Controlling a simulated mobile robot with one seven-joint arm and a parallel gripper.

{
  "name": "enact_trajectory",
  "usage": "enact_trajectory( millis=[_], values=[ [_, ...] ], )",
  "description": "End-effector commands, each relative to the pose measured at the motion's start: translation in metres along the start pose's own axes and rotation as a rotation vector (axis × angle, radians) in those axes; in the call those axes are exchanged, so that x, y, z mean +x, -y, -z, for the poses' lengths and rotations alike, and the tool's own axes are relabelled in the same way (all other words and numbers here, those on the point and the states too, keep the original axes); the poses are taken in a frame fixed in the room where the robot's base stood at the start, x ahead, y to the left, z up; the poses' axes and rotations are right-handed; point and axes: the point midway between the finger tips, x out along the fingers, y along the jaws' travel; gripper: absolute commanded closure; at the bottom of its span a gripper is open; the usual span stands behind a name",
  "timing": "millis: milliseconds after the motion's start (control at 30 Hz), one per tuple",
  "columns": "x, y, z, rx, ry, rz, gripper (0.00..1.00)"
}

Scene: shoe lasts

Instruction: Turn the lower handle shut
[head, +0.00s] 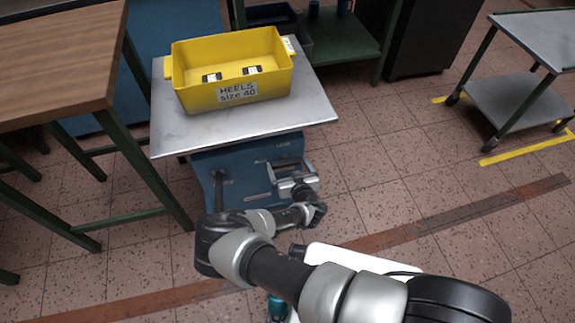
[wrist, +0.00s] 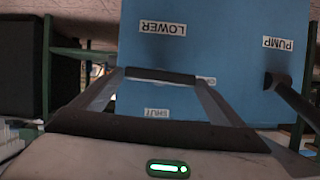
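The blue cabinet (head: 236,161) stands under the metal table top. In the wrist view its blue face (wrist: 225,45) is upside down, with a LOWER label (wrist: 163,29), a SHUT label (wrist: 157,113) and another label partly hidden behind a finger. A dark bar, apparently the lower handle (wrist: 160,75), lies crosswise between my fingertips. My gripper (head: 294,166) is open in front of the cabinet's right part. Its fingers also show spread in the wrist view (wrist: 158,82), one at each end of the bar. I cannot tell whether they touch it.
A dark pump lever (wrist: 292,99) sticks out beside the PUMP label; it shows left of my gripper in the head view (head: 218,188). A yellow bin (head: 230,98) stands on the metal top (head: 315,108). A wooden table (head: 60,60) is at left.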

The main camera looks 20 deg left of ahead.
Motion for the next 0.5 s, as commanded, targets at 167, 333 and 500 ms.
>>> enact_trajectory(
  millis=[167,333,500],
  values=[
    [0.0001,0.0000,0.0000,0.000,0.000,0.000,0.37],
    [-0.0001,-0.0005,0.0005,0.006,0.000,0.001,0.36],
    [-0.0002,-0.0021,0.0030,0.041,-0.002,0.011,0.36]
  ],
)
